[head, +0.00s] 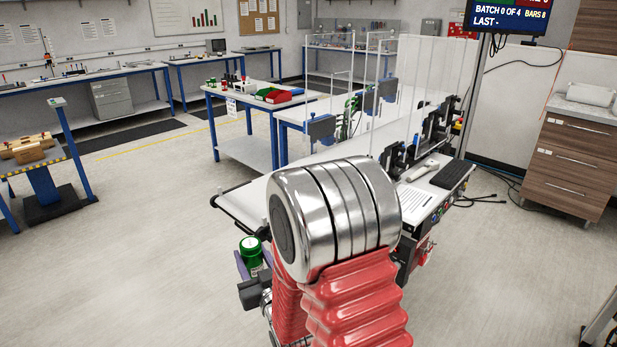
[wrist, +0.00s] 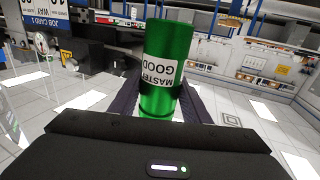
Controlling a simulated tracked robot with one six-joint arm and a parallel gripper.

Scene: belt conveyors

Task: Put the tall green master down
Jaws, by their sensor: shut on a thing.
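The tall green master (wrist: 165,65) is a green cylinder with a white label reading "MASTER GOOD", which appears upside down in the wrist view. My gripper (wrist: 160,102) is shut on it, with one dark finger on each side. In the head view the green master (head: 251,251) shows small, left of my arm and beside the near end of the white conveyor. Only its upper part shows there. The master seems to be held off the belt, over the floor side. Its lower end is hidden.
A blue-framed table (head: 240,100) with red and green bins stands behind. The floor at left is open. My red-sleeved arm blocks the lower middle.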

